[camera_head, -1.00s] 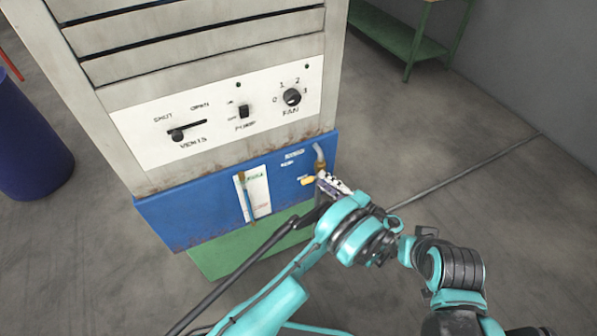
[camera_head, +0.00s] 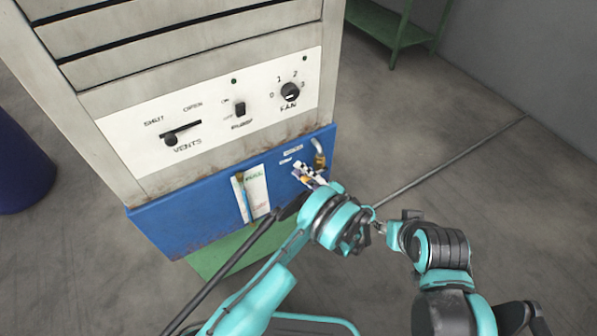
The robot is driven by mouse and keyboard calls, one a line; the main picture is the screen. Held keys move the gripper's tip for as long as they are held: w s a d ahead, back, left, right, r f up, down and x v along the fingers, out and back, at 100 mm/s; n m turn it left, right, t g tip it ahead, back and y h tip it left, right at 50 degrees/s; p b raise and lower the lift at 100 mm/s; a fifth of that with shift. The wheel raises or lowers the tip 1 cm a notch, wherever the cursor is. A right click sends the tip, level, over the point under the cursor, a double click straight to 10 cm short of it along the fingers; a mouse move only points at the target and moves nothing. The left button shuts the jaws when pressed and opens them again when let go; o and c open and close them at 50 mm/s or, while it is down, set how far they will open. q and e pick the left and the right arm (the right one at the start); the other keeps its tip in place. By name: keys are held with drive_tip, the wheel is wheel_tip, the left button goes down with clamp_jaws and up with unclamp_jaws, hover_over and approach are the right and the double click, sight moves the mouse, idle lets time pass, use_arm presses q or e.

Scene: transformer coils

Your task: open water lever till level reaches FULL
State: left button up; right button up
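The water unit's blue panel (camera_head: 180,222) carries a white level card (camera_head: 258,190) with green lettering near its top. A thin upright gauge with a tan top and blue lower part (camera_head: 247,205) runs along the card's left edge. The level reading is too small to tell. A brass fitting (camera_head: 320,160) with a bent grey pipe sits at the panel's right end. My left gripper (camera_head: 308,174), with a checkered marking, is at the panel just left of and below this fitting. It covers the yellow lever's place, so contact and finger opening cannot be told.
Above the blue panel is a white control plate with a vents slider (camera_head: 171,139), a pump switch (camera_head: 239,109) and a fan knob (camera_head: 290,92). A dark blue drum (camera_head: 20,165) stands at left. A green bench (camera_head: 385,25) stands at the back. The floor at right is clear.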

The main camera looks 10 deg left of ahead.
use_arm(q)
drive_tip(key=shift+w+a+r, duration=0.15)
drive_tip(key=shift+w+a, duration=0.1)
drive_tip(key=shift+a, duration=0.25)
clamp_jaws()
wheel_tip(320, 180, down, 3)
drive_tip(key=n, duration=0.2)
drive_tip(key=n+g+h, duration=0.1)
drive_tip(key=n, duration=0.1)
drive_tip(key=shift+d+r, duration=0.1)
drive_tip(key=shift+r, duration=0.1)
drive_tip(key=shift+w+d+f+n+g+h, duration=0.2)
drive_tip(key=shift+f+n+g+h, duration=0.1)
drive_tip(key=shift+f+n, duration=0.35)
drive_tip(key=shift+w+d+f+n+g+h, duration=0.1)
drive_tip(key=shift+d+f+n+g+h, duration=0.15)
drive_tip(key=shift+f+n, duration=0.35)
drive_tip(key=shift+a+r+n, duration=0.1)
drive_tip(key=shift+r+n, duration=0.05)
drive_tip(key=shift+n, duration=0.1)
